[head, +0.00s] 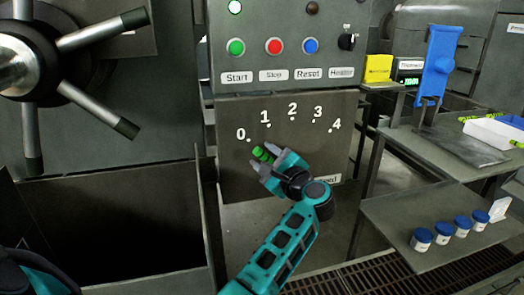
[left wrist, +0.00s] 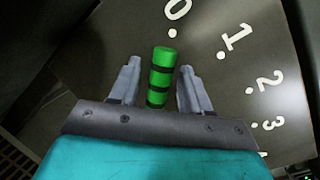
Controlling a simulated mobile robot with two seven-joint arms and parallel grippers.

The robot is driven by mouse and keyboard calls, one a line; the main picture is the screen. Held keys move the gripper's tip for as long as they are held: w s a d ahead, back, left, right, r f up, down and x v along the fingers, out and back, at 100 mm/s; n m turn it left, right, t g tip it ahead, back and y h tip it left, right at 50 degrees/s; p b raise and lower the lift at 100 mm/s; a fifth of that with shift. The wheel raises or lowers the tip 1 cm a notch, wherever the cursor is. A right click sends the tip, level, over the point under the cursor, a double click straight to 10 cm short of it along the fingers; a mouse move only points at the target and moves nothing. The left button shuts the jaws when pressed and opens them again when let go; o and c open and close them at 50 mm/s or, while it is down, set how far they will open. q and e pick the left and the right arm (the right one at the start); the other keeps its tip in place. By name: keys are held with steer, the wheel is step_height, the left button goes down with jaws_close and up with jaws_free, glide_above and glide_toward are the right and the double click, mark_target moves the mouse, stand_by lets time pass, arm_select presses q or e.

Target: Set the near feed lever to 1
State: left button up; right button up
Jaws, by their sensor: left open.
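The feed lever's green grip with dark bands (head: 262,154) shows in front of the dark dial plate (head: 230,115), which is marked 0 to 4. The grip lies below and right of the 0 mark, nearer to 0 than to 1. My left gripper (head: 269,162) is open at the grip. In the left wrist view the green grip (left wrist: 161,78) stands between the two fingers of the gripper (left wrist: 157,85), with a gap on each side. The lever's shaft and pivot are hidden behind my gripper. My right gripper is not in view.
Above the plate is a panel with Start (head: 236,47), Stop and Reset buttons and a Heater knob (head: 347,41). A large spoked handwheel (head: 90,35) is at the left, above an open dark bin (head: 105,185). Shelves with several blue-lidded jars (head: 421,239) stand at the right.

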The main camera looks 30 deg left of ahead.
arm_select(q)
steer(key=shift+w+a, duration=0.1)
steer(key=shift+a, duration=0.05)
steer(key=shift+c, duration=0.2)
jaws_close()
stand_by(0.5)
